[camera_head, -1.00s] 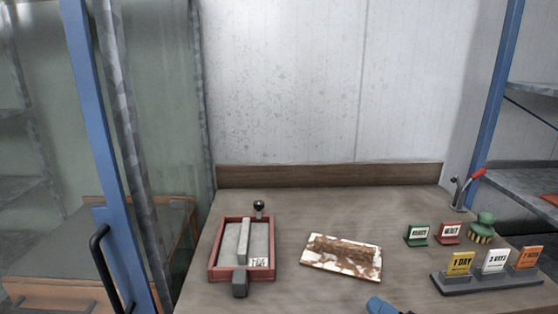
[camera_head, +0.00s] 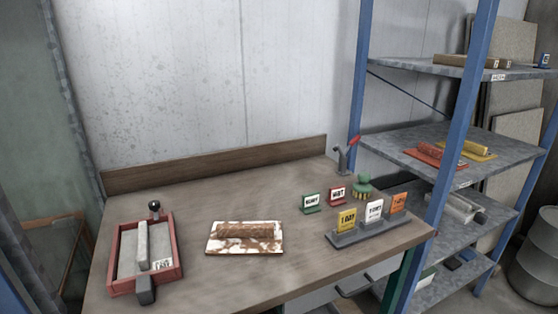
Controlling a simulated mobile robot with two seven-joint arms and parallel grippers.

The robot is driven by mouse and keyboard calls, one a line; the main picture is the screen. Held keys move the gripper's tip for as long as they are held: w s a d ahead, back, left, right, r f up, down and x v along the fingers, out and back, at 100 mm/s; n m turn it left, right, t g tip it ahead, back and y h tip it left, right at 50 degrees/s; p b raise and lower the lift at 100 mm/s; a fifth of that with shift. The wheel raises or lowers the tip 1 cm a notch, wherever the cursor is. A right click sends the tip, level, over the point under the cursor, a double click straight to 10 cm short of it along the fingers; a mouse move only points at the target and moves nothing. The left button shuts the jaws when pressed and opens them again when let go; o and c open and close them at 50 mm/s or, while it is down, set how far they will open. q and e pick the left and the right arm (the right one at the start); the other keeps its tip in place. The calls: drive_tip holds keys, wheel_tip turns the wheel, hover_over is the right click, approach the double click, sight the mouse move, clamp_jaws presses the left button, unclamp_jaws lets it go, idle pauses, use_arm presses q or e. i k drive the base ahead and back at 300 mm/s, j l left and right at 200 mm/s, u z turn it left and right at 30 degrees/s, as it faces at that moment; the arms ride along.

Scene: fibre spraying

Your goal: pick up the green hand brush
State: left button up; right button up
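The green hand brush (camera_head: 362,187) stands on the workbench (camera_head: 195,215) toward its back right corner. It has a round green top with a knob, and yellowish bristles show below it. It sits behind the stand of day cards and to the right of the small red sign. Neither of my grippers can be made out in the head view.
A red-framed tray (camera_head: 173,245) with a grey block stands at the bench's left. A stained board with a brown roll (camera_head: 250,230) lies mid-bench. Blue-post shelves (camera_head: 455,148) stand right.

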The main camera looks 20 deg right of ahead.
sight(362, 188)
drive_tip(key=z, duration=1.2)
